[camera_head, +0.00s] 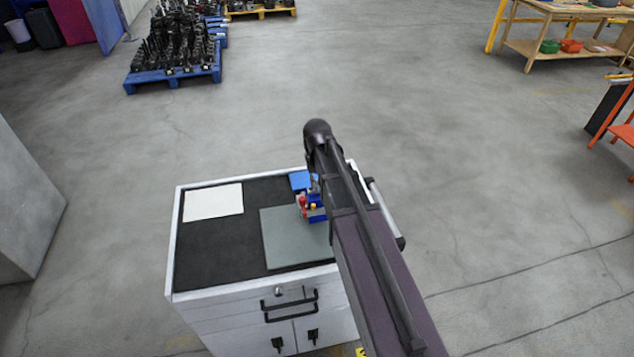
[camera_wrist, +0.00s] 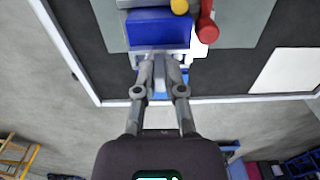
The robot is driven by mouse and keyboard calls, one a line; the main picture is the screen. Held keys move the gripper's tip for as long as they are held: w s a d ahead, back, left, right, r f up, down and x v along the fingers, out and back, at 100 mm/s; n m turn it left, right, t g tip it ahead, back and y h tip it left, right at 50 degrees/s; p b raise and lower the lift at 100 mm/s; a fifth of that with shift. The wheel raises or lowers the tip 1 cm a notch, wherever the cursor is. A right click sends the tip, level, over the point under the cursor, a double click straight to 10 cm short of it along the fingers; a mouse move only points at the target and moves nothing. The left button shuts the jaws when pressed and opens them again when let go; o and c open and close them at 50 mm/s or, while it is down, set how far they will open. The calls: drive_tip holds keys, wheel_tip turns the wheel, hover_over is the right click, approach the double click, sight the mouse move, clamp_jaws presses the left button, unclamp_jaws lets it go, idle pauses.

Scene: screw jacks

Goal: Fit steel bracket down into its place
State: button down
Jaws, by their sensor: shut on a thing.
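The steel bracket (camera_wrist: 160,72) shows in the wrist view as a small grey piece between the fingertips. My gripper (camera_wrist: 160,66) is shut on it. A blue block (camera_wrist: 160,30), part of an assembly with a red cylinder (camera_wrist: 206,27) and a yellow knob (camera_wrist: 180,6), lies just beyond the fingertips. Whether the bracket touches the block cannot be told. In the head view the blue assembly (camera_head: 316,215) stands on a grey-green mat (camera_head: 285,245), beside my arm. My arm hides the fingertips and the bracket there.
The mat lies on the black top of a white cabinet (camera_head: 215,263). A white sheet (camera_head: 213,202) lies at the back left, and a flat blue piece (camera_head: 299,180) lies behind the assembly. The black top's left front is clear. The surrounding floor is open.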

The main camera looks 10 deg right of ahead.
drive_tip(key=shift+f+b, duration=0.35)
drive_tip(key=shift+f, duration=0.1)
drive_tip(key=c, duration=0.6)
unclamp_jaws()
drive_tip(key=shift+c, duration=0.2)
drive_tip(key=s, duration=1.6)
drive_tip(key=shift+d, duration=0.35)
